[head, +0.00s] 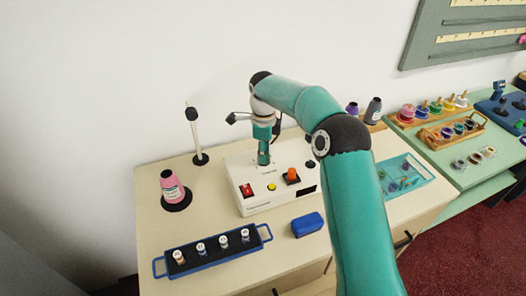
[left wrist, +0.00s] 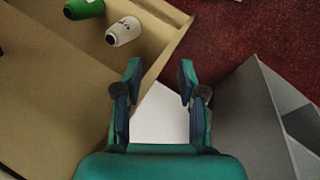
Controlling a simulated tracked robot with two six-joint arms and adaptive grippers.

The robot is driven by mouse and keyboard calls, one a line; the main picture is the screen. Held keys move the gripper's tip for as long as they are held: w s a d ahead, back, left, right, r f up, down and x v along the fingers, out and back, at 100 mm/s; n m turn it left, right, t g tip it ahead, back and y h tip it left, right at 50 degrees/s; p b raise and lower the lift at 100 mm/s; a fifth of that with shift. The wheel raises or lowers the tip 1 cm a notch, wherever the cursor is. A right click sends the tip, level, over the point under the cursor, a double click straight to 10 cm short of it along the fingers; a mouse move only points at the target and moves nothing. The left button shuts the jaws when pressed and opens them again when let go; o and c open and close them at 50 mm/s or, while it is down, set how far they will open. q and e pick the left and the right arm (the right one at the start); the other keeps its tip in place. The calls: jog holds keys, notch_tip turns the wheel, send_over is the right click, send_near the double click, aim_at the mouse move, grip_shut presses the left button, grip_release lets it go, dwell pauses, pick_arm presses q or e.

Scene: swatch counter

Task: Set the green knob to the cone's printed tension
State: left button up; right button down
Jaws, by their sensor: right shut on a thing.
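The pink cone (head: 172,188) stands upright on a dark round base at the left of the table; its pale label is too small to read. The white machine (head: 252,203) sits at mid-table. My right gripper (head: 263,161) points down onto its top, shut at the place of the green knob. The fingers hide the knob, so its setting cannot be read. My left gripper (left wrist: 159,72) shows only in the left wrist view, open and empty, over the floor beside a drawer.
The machine's front has a red switch (head: 247,190), a yellow button (head: 272,186) and an orange knob (head: 292,174). A blue rack (head: 214,260) of small spools and a blue block (head: 307,225) lie in front. A thin post (head: 196,140) stands behind. Green (left wrist: 84,9) and white cones (left wrist: 123,31) lie in the drawer.

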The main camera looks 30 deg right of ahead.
jog(key=n+p, duration=0.1)
jog(key=n, duration=0.4)
jog(key=shift+w+r+n, duration=0.1)
jog(key=shift+r+n, duration=0.05)
jog(key=shift+n, duration=0.15)
jog(key=n+p, duration=0.1)
jog(key=n, duration=0.5)
jog(key=shift+w+d, duration=0.1)
jog(key=shift+d, duration=0.05)
jog(key=n+p, duration=0.1)
jog(key=n, duration=0.4)
jog(key=shift+r+n, duration=0.1)
jog(key=shift+n, duration=0.2)
jog(key=n+p, duration=0.1)
jog(key=n, duration=0.4)
jog(key=shift+w+n, duration=0.1)
jog(key=shift+n, duration=0.3)
jog(key=c, duration=1.1)
grip_release()
jog(key=shift+c, duration=0.2)
jog(key=o, duration=0.3)
jog(key=shift+o, duration=0.2)
